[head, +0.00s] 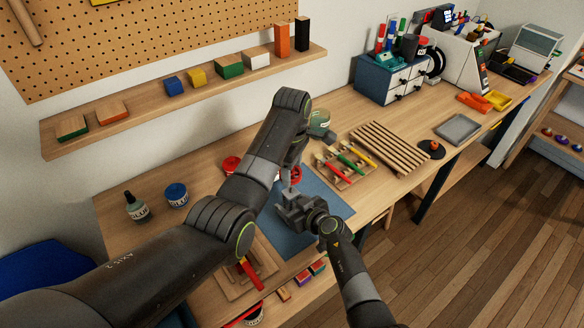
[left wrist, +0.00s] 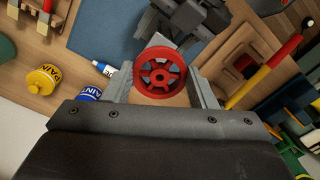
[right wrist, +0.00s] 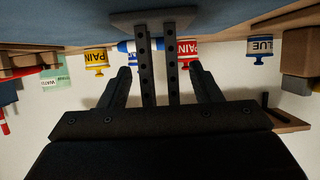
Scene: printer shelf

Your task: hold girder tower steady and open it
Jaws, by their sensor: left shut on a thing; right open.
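The girder tower (right wrist: 147,70) shows in the right wrist view as two dark upright bars with holes on a grey base plate, over the blue mat. My right gripper (right wrist: 160,78) is open, with a finger on each side of the bars and visible gaps. In the left wrist view a red spoked wheel (left wrist: 160,73) sits between the fingers of my left gripper (left wrist: 163,88), which is shut on it. In the head view my left gripper (head: 290,183) is just above my right gripper (head: 300,210). My arms mostly hide the tower there; I cannot tell how the wheel joins it.
The blue mat (head: 330,199) lies under the grippers. A wooden rack with coloured tools (head: 345,165) and a slatted wooden board (head: 380,146) stand to the right. A blue paint pot (head: 176,195) and a dark bottle (head: 136,207) stand at the left.

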